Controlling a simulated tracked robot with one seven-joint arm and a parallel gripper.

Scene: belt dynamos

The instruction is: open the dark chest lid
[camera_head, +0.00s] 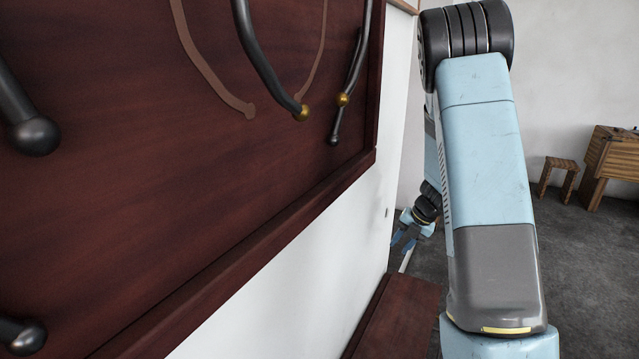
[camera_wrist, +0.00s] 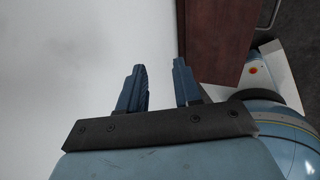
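A dark reddish-brown wooden top (camera_head: 398,318), likely the chest lid, lies low beside the white wall in the head view, partly hidden by my arm and the picture edge. It looks flat and closed, though I cannot see its seam. A dark brown surface (camera_wrist: 213,40), likely the same chest, is at the top of the wrist view. My gripper (camera_head: 402,243) is above and beyond the brown top. In the wrist view, my gripper's fingers (camera_wrist: 158,75) stand apart with nothing between them. They appear apart from the brown surface; exact distance is unclear.
A large reddish-brown wall panel (camera_head: 180,180) with curved dark rods (camera_head: 262,60) fills the left. The white wall (camera_head: 290,290) is close. A wooden stool (camera_head: 557,178) and desk (camera_head: 612,165) stand far right. Grey floor (camera_head: 590,260) there is open.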

